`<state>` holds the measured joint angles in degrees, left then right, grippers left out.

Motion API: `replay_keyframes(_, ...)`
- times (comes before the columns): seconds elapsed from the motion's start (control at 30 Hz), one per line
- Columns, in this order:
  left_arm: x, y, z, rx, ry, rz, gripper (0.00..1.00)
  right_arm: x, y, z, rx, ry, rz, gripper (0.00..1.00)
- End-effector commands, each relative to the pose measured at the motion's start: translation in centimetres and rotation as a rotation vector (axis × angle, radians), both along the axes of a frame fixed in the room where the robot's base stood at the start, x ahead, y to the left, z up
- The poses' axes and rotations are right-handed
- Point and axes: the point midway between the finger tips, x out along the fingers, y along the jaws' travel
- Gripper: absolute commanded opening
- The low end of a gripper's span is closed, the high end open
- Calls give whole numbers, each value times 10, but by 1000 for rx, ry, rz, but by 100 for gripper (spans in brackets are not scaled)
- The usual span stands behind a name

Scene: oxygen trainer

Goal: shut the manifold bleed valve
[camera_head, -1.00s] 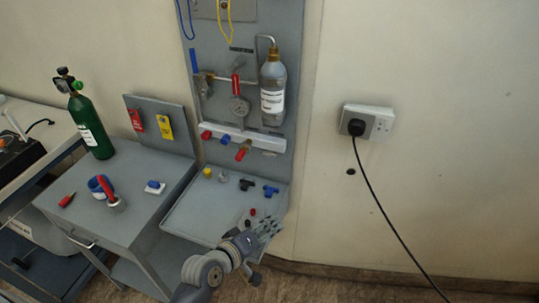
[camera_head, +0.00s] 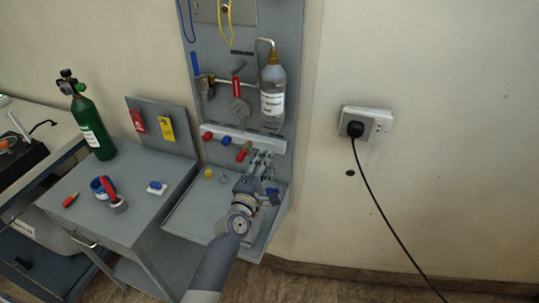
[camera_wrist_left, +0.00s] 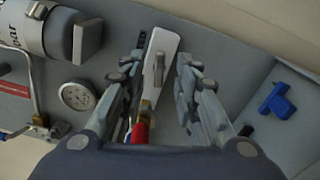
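The white manifold bar (camera_head: 215,133) runs across the grey wall panel and carries red and blue knobs and a brass valve with a red handle (camera_head: 243,153). My left gripper (camera_head: 262,160) is at the bar's right end. In the left wrist view the open fingers (camera_wrist_left: 162,70) stand on either side of the bar's end, which bears a small grey lever (camera_wrist_left: 159,69). The red handle (camera_wrist_left: 140,131) shows lower down, near the left finger. No label tells which part is the bleed valve. I cannot tell whether a finger touches anything. My right gripper is out of view.
A gauge (camera_head: 240,108) and a bottle (camera_head: 273,95) hang above the bar. A grey tray (camera_head: 190,216) with small fittings juts out below. A blue fitting (camera_wrist_left: 277,100) lies right of the fingers. A green cylinder (camera_head: 91,125) stands on the cabinet at left.

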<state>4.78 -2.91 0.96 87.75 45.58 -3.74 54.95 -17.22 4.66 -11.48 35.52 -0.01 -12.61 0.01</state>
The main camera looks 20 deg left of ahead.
Motion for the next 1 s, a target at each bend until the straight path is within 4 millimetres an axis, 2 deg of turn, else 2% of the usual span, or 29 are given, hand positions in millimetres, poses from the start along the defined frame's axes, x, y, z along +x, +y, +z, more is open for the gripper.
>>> replay_keyframes(0.1, 17, -1, 1, 1, -1, 0, 29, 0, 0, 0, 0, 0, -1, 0)
replay_keyframes(0.23, 28, -1, 0, 1, -1, 0, 29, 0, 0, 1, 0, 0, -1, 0)
replay_keyframes(0.63, 34, -1, 0, 1, 0, 0, 29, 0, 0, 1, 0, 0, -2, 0)
replay_keyframes(0.67, 34, -1, 0, 1, 0, 0, 25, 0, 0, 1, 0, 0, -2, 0)
replay_keyframes(0.77, 34, -1, 0, 1, 0, 0, 2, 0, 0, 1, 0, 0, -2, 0)
replay_keyframes(1.0, 34, -1, 0, 2, 0, 0, 0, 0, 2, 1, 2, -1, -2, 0)
